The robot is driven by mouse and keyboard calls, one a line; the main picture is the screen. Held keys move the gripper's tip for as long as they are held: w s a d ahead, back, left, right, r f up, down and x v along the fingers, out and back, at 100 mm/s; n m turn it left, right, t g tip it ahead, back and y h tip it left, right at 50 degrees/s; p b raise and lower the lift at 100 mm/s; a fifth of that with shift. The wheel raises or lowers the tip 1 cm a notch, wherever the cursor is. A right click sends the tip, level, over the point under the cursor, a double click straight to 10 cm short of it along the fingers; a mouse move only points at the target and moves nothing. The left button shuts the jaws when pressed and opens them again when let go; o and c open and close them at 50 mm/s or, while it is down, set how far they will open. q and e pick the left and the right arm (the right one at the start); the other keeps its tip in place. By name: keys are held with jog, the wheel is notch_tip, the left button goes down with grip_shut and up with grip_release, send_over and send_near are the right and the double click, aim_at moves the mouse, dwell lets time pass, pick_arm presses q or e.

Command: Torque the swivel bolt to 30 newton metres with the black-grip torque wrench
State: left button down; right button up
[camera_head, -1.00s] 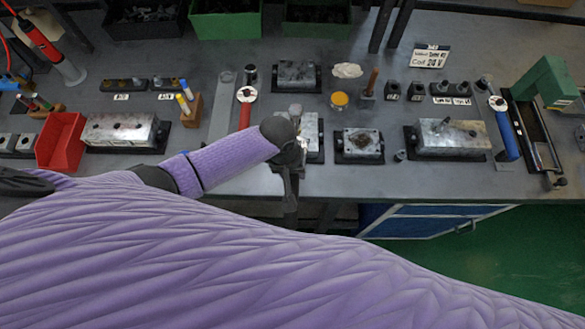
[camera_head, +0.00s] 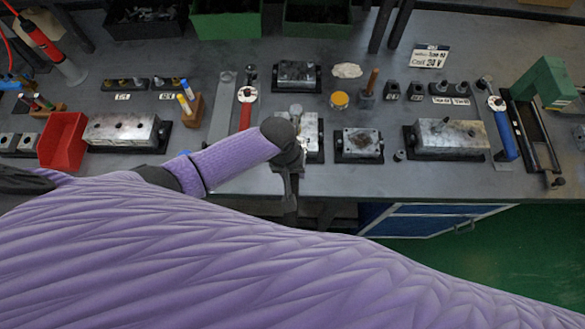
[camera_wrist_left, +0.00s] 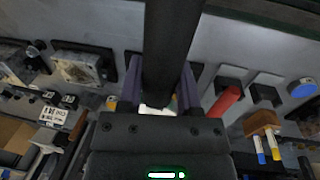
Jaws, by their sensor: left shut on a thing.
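My left gripper (camera_head: 287,160) is over the front of the bench, in front of a metal valve block (camera_head: 314,130). In the left wrist view its fingers (camera_wrist_left: 160,95) are shut on the black grip of the torque wrench (camera_wrist_left: 172,45). In the head view a dark length of the wrench (camera_head: 290,203) shows below the gripper, past the bench's front edge. A grey round part (camera_head: 295,111), perhaps the wrench head, shows at the block's left side. The gripper hides the middle. I cannot make out the swivel bolt or whether the wrench touches it. My right gripper is not in view.
A red-grip wrench (camera_head: 246,108) lies just left of the gripper, and a blue-grip wrench (camera_head: 505,135) lies far right. Other blocks stand at left (camera_head: 120,128), right (camera_head: 361,143) and behind (camera_head: 298,74). A red bin (camera_head: 62,140) is at left.

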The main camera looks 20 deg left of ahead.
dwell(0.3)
pick_arm(q)
jog(key=shift+f, duration=0.2)
jog(key=shift+f+b, duration=0.9)
jog(key=shift+f, duration=0.2)
jog(key=a+m, duration=0.2)
jog(key=shift+s+a+p, duration=0.2)
jog(key=shift+a+p, duration=0.1)
dwell(0.5)
jog(key=shift+a, duration=0.1)
